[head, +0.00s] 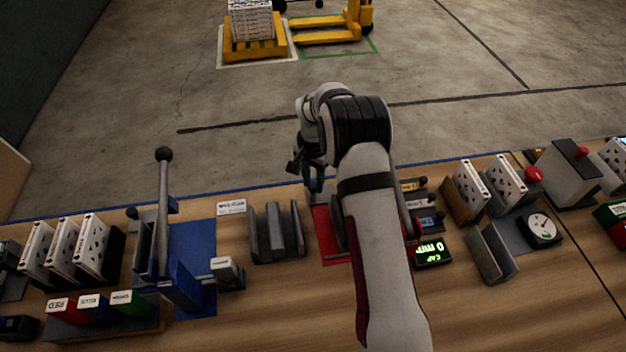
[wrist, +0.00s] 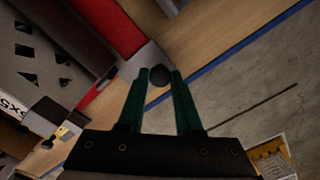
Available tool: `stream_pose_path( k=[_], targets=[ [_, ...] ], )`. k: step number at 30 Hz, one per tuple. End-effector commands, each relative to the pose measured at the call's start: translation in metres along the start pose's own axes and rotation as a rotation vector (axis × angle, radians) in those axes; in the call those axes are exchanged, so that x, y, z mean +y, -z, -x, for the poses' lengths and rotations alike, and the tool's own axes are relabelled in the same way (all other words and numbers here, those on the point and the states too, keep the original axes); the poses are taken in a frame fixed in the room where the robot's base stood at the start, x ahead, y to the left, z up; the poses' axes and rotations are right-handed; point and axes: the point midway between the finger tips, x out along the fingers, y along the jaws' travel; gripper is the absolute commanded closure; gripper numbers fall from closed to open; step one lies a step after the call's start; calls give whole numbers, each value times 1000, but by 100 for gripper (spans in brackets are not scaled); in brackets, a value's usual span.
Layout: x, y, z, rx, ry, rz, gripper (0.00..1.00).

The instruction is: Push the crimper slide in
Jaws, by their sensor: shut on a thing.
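My gripper (head: 316,190) is at the far side of the red mat (head: 328,238) in the head view. In the wrist view, the two green fingers of my gripper (wrist: 159,80) are shut on a round black knob (wrist: 159,75). The knob adjoins a grey part (wrist: 143,62), which looks like the crimper slide, over the red mat. A grey filter box (wrist: 45,45) with triangular holes lies beside it at the left. My arm hides most of the crimper in the head view, so how far in the slide is cannot be told.
A blue-mat station (head: 195,255) with a tall black-knobbed lever (head: 163,185) stands at the left. A grey slotted rack (head: 276,235) stands between it and the red mat. A lit green display (head: 432,252) is right of my arm.

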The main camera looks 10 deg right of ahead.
Motion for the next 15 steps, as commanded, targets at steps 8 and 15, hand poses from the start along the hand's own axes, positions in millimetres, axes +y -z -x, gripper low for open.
stream_pose_path(
  k=[8, 15],
  targets=[
    [8, 8, 1, -1, 0, -4, 100],
    [37, 38, 1, 0, 0, -4, 100]
  ],
)
